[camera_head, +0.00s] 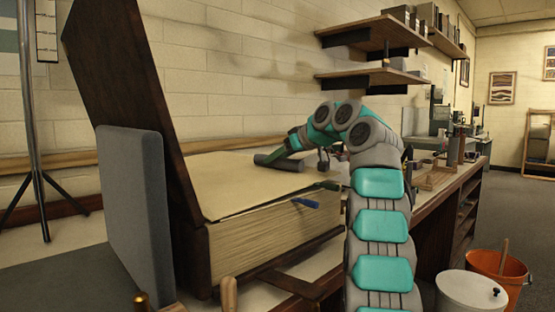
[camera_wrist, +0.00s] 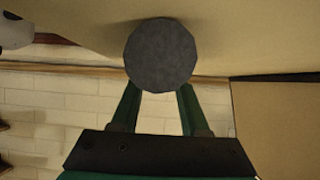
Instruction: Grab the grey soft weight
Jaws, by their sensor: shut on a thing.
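The grey soft weight (camera_head: 278,158) is a dark grey cylinder at the far side of the big open book's page (camera_head: 240,185) in the head view. In the wrist view the weight (camera_wrist: 161,54) shows its round end between the fingertips. My gripper (camera_head: 284,151) reaches it from the right, with green fingers. In the wrist view my gripper (camera_wrist: 160,88) is shut on the weight, one finger on each side. The far parts of the fingertips are hidden behind the weight. I cannot tell whether the weight still touches the page.
The book's dark cover (camera_head: 125,80) stands raised at the left, with a grey padded block (camera_head: 138,215) beside it. A blue item (camera_head: 305,202) sticks out at the page edge. Wall shelves (camera_head: 365,78) hang behind. An orange bucket (camera_head: 497,272) and a white-lidded bin (camera_head: 470,290) stand at lower right.

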